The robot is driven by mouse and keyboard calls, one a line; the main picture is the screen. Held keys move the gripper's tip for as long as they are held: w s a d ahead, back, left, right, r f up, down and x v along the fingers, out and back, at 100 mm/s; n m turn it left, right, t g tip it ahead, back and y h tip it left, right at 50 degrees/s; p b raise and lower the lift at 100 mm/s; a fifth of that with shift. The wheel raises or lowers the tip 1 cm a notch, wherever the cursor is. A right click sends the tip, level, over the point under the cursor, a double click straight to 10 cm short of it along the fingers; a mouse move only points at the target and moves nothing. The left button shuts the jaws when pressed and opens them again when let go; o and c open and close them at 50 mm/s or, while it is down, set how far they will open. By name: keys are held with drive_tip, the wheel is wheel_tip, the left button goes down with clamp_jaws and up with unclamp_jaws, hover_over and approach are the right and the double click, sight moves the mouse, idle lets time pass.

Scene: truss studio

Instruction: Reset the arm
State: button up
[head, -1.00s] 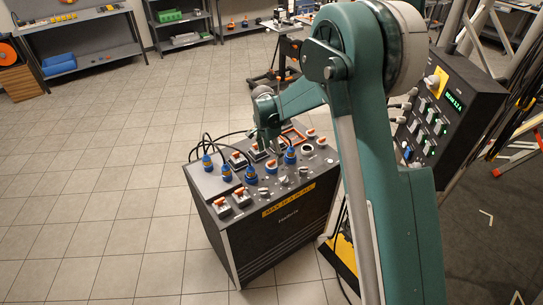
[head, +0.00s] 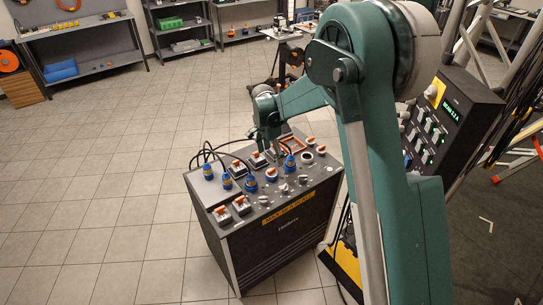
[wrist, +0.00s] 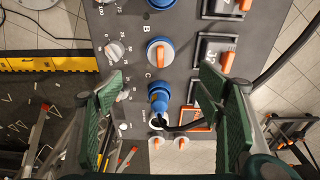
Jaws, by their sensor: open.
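My gripper (wrist: 161,78) is open and empty, its two green-padded fingers wide apart in the wrist view. Between and beyond them is a blue plug (wrist: 158,95) with a black cable, seated in the panel by the letter C. My gripper (head: 274,150) also shows in the head view over the far part of the control console (head: 285,236). Its fingertips are small there, and I cannot tell their exact height above the panel. My green arm (head: 395,200) reaches down from the upper right.
The console top carries several blue plugs, an orange-handled rotary switch (wrist: 160,50), orange-levered switches (wrist: 227,60) and grey knobs (wrist: 115,50). A black panel with a green display (head: 451,111) stands to the right. Shelves (head: 95,60) line the back. The tiled floor at left is clear.

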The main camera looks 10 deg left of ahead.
idle(0.6)
drive_tip(key=s+d+r+n+t+y+b, duration=0.1)
drive_tip(key=s+d+r+n, duration=0.1)
drive_tip(key=s+d+r, duration=0.75)
drive_tip(key=s+d+r+n+t, duration=0.2)
drive_tip(key=s+d+r, duration=0.4)
drive_tip(key=d+r, duration=0.65)
drive_tip(key=s+d+n+t, duration=0.1)
drive_tip(key=s+d, duration=0.4)
drive_tip(key=s, duration=0.4)
drive_tip(key=s+d+n+t+b, duration=0.1)
drive_tip(key=s+d+n, duration=0.1)
drive_tip(key=s+d, duration=0.4)
drive_tip(key=s+d+f+n+t, duration=0.1)
drive_tip(key=s+d, duration=0.5)
drive_tip(key=s, duration=0.6)
drive_tip(key=shift+n+b, duration=0.4)
drive_tip(key=shift+n, duration=0.1)
idle(0.8)
